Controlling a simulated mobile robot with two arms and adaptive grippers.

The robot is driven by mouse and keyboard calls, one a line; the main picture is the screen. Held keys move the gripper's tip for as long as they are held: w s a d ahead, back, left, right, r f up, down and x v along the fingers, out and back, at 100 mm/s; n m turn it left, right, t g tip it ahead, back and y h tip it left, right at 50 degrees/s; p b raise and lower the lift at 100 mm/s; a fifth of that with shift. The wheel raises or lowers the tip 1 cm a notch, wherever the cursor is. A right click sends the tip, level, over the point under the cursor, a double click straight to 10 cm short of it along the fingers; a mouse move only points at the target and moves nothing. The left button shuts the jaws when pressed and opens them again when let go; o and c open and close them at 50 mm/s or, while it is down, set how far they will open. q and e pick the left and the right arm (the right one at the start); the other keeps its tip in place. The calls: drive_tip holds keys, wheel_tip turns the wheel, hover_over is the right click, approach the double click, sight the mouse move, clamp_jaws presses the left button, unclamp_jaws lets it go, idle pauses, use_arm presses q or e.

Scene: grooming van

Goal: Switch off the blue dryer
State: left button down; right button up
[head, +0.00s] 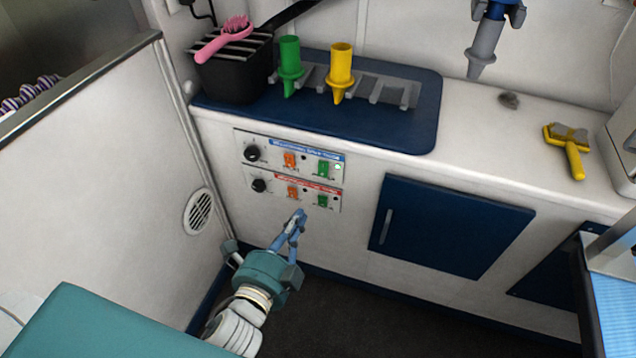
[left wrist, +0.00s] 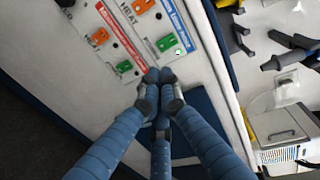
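The control panel (head: 290,170) on the cabinet front has two rows. The upper row, under a blue label strip (head: 318,152), has a black knob (head: 252,153), an orange switch (head: 290,159) and a green switch (head: 323,168) with a lit green lamp (head: 339,166) beside it. The lower row, under a red strip, has a similar knob (head: 259,185), orange switch (head: 293,192) and green switch (head: 322,200); no lit lamp shows there. My left gripper (head: 300,214) is shut and empty, just below the panel. In the left wrist view its fingertips (left wrist: 158,77) meet near the blue row's green switch (left wrist: 166,43); contact is unclear.
A blue cabinet door (head: 450,226) with a handle is right of the panel. Above, a blue mat (head: 380,135) holds a rack with green (head: 290,62) and yellow (head: 341,68) nozzles. A grey nozzle (head: 484,48) hangs above the counter. A vent wall stands at left.

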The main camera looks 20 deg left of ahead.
use_arm(q)
approach(321, 174)
drive_tip(key=w, duration=0.2)
drive_tip(key=shift+w+d+f+b, duration=0.15)
drive_tip(key=shift+w+f, duration=0.1)
drive_tip(key=shift+w, duration=0.55)
drive_tip(key=shift+w+d+f+b, duration=0.1)
drive_tip(key=shift+w+f+b, duration=0.15)
drive_tip(key=shift+w, duration=0.55)
drive_tip(key=shift+w+d+f+b, duration=0.1)
drive_tip(key=shift+w+f, duration=0.2)
drive_tip(key=shift+w, duration=0.55)
use_arm(e)
drive_tip(key=shift+w+a+r, duration=0.1)
drive_tip(key=shift+w+r, duration=0.25)
drive_tip(key=shift+r, duration=0.5)
drive_tip(key=shift+w+r, duration=0.3)
drive_tip(key=shift+r, duration=0.55)
drive_tip(key=shift+f, duration=0.1)
use_arm(q)
drive_tip(key=shift+f, duration=0.1)
drive_tip(key=t+b, duration=0.1)
drive_tip(key=b, duration=0.2)
drive_tip(key=shift+w+a+b, duration=0.1)
drive_tip(key=shift+w+b, duration=0.25)
drive_tip(key=shift+b, duration=0.05)
use_arm(e)
wheel_tip(321, 174, up, 12)
drive_tip(key=t, duration=0.1)
drive_tip(key=shift+w, duration=0.15)
